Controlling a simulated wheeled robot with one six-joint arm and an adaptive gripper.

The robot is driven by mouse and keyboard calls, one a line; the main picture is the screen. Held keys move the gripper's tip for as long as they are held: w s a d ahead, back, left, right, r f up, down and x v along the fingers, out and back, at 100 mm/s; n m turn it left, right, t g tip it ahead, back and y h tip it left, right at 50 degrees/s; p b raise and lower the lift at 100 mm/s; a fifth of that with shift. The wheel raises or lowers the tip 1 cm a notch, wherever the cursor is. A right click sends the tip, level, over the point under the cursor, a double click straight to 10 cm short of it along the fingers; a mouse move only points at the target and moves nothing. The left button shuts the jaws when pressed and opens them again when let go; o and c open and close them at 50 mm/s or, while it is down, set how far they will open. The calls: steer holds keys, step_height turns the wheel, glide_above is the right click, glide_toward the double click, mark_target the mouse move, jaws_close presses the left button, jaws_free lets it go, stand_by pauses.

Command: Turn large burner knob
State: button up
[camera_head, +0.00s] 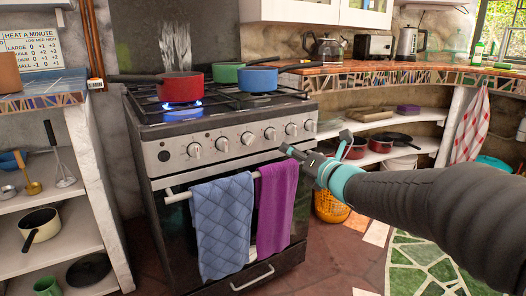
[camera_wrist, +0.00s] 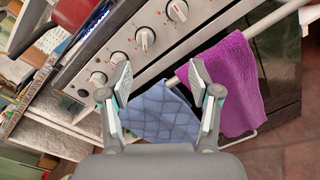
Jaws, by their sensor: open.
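A row of several white knobs runs along the front panel of the stove (camera_head: 150,150), with a leftmost knob (camera_head: 194,150), a middle knob (camera_head: 270,133) and a rightmost knob (camera_head: 309,126). I cannot tell which is the large burner knob. My gripper (camera_head: 315,143) is open and empty, in front of the panel's right end. The wrist view shows knobs beyond and above the open fingers (camera_wrist: 158,74), including one knob (camera_wrist: 145,38) with a red mark. The fingers look apart from the knobs; the left finger partly overlaps the lower knobs in that view.
A red pot (camera_head: 180,87) sits over a lit blue flame; a blue pot (camera_head: 258,79) and green pot (camera_head: 226,72) stand behind. A blue towel (camera_head: 222,225) and purple towel (camera_head: 274,205) hang on the oven rail below the knobs. A shelf (camera_head: 50,245) stands left.

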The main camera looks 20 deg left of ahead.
mark_target(252, 141)
steer(key=w+a+n, duration=0.1)
steer(key=w+a, duration=0.1)
steer(key=a, duration=0.2)
steer(key=w+a+n+g+y, duration=0.1)
steer(key=w+a, duration=0.2)
steer(key=a, duration=0.2)
steer(key=w+a+f+n+p, duration=0.1)
steer(key=w+a, duration=0.1)
steer(key=a, duration=0.3)
steer(key=shift+w+a+y, duration=0.1)
steer(key=shift+w+y, duration=0.2)
steer(key=shift+y, duration=0.1)
steer(key=c, duration=1.2)
